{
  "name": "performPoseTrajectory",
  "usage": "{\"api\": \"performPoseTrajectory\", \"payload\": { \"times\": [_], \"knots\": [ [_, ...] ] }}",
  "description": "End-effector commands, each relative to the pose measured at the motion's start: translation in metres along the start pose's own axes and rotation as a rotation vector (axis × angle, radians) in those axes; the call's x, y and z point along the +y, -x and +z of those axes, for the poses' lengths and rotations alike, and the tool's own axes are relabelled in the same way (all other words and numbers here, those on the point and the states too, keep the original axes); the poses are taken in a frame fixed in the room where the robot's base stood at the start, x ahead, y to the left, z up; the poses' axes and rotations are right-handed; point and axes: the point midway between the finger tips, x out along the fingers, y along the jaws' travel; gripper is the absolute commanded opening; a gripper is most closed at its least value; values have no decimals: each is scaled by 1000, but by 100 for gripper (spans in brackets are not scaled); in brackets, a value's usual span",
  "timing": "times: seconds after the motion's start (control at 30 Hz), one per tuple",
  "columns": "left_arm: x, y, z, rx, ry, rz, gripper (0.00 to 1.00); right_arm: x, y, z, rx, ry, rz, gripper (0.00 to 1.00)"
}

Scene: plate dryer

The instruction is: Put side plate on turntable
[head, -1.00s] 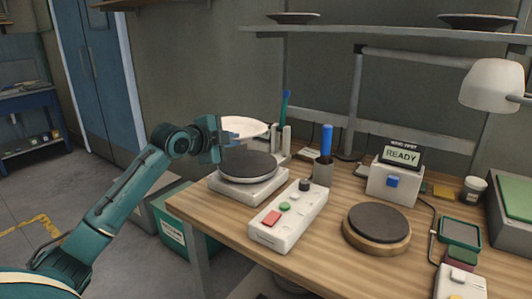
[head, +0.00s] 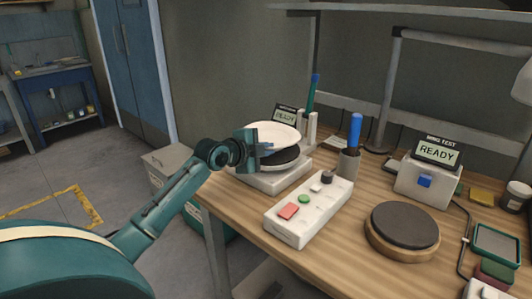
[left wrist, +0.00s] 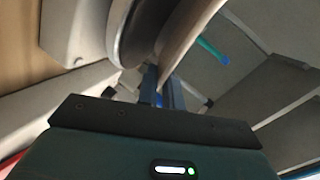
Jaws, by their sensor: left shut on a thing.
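The white side plate (head: 275,133) is held at its left edge by my left gripper (head: 253,150), which is shut on it. The plate is slightly tilted in the head view. It overlaps the back of a dark round disc (head: 283,161) on a white base (head: 272,180), which looks like the turntable. In the left wrist view the plate (left wrist: 186,38) appears almost edge-on beside the dark disc (left wrist: 126,40), with a narrow gap between them. I cannot tell whether they touch elsewhere. My right gripper is not in view.
A white control box (head: 308,208) with coloured buttons stands in front. A second dark disc (head: 403,226) on a wooden base is to the right. A blue-handled tool stands in a cup (head: 349,163). White upright posts (head: 311,128) stand close behind the plate.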

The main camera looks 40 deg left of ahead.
Motion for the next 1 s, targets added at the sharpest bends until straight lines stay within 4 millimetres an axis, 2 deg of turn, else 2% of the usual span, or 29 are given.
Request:
{"api": "performPoseTrajectory", "payload": {
  "times": [0.1,0.43,0.47,0.7,1.0],
  "knots": [
    [7,-3,3,1,-1,-6,0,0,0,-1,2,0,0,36],
    [10,-4,4,1,-2,-5,0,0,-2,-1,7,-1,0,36],
    [12,-4,4,0,0,0,10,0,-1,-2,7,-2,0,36],
    [12,-4,4,0,0,0,30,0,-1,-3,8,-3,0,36],
    [8,-2,3,0,0,-1,30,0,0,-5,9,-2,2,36]
  ]
}}
